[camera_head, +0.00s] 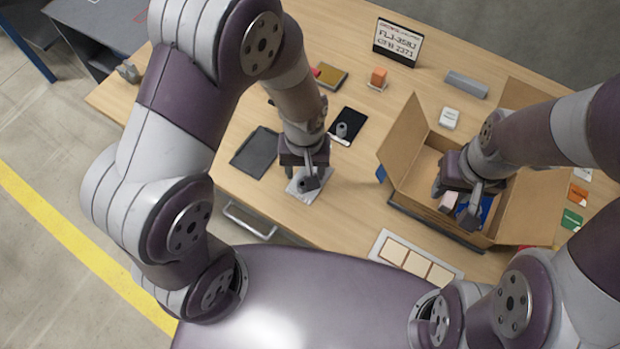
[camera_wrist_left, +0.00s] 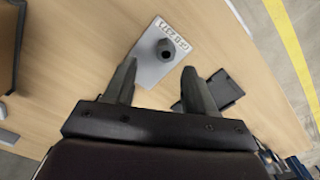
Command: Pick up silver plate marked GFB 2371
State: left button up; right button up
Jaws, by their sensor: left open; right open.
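The silver plate marked GFB 2371 (camera_wrist_left: 151,68) lies on the wooden table, with a dark round knob (camera_wrist_left: 166,49) standing up from it. In the head view the plate (camera_head: 294,186) is partly hidden beneath my left gripper (camera_head: 309,180). In the left wrist view my left gripper (camera_wrist_left: 158,78) is open, its two fingers pointing toward the plate with the knob beyond and between them; nothing is held. My right gripper (camera_head: 459,207) is open inside the cardboard box, near a pale pink block (camera_head: 449,201) and a blue item (camera_head: 484,209).
The cardboard box (camera_head: 408,137) has its flaps open. A dark tray (camera_head: 255,152) and a black plate with a knob (camera_head: 350,121) lie near the silver plate. A sign (camera_head: 398,42) stands at the back. A white panel with tan squares (camera_head: 392,252) lies at the front.

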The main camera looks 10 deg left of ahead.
aim_at(302, 181)
pick_arm(q)
jog(key=f, duration=0.4)
jog(key=shift+s+a+f, duration=0.2)
jog(key=shift+a+f, duration=0.05)
jog(key=shift+a, duration=0.15)
jog(key=shift+w+d, duration=0.1)
jog(key=shift+d, duration=0.05)
jog(key=shift+c, duration=0.3)
grip_shut()
